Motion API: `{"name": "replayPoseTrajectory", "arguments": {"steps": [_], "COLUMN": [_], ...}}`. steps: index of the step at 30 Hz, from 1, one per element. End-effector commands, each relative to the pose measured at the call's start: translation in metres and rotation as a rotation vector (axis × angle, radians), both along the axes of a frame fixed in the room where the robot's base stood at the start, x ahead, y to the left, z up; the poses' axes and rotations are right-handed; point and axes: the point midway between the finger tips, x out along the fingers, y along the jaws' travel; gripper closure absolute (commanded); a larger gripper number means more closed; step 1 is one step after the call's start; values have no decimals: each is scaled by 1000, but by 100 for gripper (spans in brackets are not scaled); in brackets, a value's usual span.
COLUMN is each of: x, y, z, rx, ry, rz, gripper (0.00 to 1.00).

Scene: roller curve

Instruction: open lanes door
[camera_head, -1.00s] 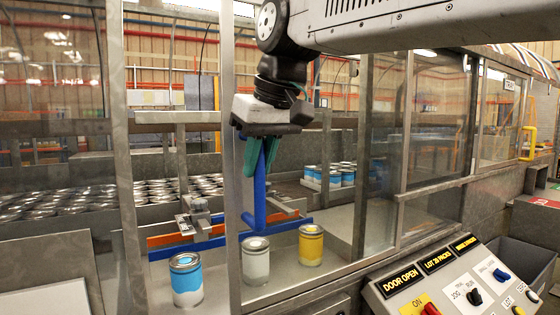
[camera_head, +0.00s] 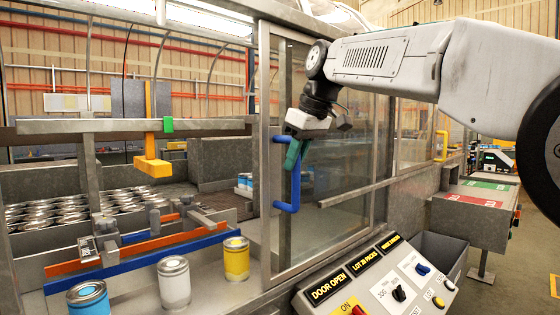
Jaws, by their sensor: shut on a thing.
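The lanes door (camera_head: 330,230) is a clear sliding panel in a grey metal frame, standing at the right of a wide opening. Its blue handle (camera_head: 287,208) is an upright bar with short arms at top and bottom. My gripper (camera_head: 293,160), with green fingers, is shut on the upper part of this handle. Through the opening show a blue can (camera_head: 88,300), a white can (camera_head: 174,284) and a yellow can (camera_head: 236,259), upright in a row. The fingertips are partly hidden against the handle.
A control panel (camera_head: 375,280) with a "DOOR OPEN" sign stands in front at the right. Many cans (camera_head: 50,212) stand inside at the left, behind orange and blue rails (camera_head: 140,250). A yellow handle (camera_head: 441,146) is farther right.

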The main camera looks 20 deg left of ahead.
Motion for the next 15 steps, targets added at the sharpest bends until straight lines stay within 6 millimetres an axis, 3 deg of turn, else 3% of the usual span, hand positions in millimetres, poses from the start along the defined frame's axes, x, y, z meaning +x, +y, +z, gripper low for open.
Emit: {"name": "replayPoseTrajectory", "arguments": {"steps": [6,15], "x": [13,13], "y": [-8,-9], "z": [1,1], "rx": [0,-1], "ry": [-1,0], "rz": [-1,0], "gripper": [100,100]}}
